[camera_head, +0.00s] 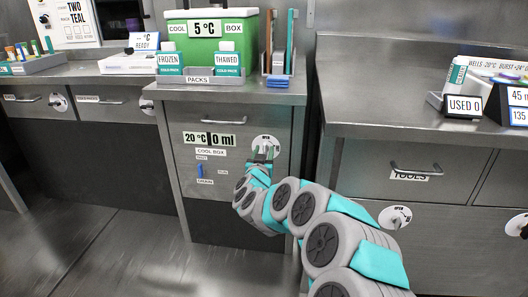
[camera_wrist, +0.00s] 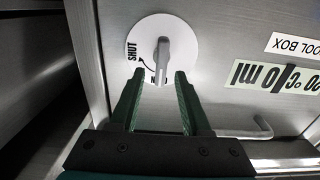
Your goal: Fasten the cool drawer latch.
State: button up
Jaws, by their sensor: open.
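The cool drawer latch is a white round dial with a grey lever (camera_wrist: 161,58). In the head view the dial (camera_head: 266,144) is at the right of the drawer front (camera_head: 190,115), partly hidden by my gripper. In the wrist view the lever lies about upright in the picture, its lower end toward a label mostly hidden by my gripper; the word SHUT is at the dial's left. My gripper (camera_wrist: 160,77) is open, its two fingertips at either side of the lever's lower end. I cannot tell whether they touch it. The drawer front looks flush with the cabinet.
A drawer handle (camera_wrist: 252,130) is right of my fingers in the wrist view. A tools drawer (camera_head: 400,172) is at the right. The floor at left is clear.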

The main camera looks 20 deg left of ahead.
jog(key=shift+w, duration=0.15)
jog(key=shift+c, duration=0.4)
grip_shut()
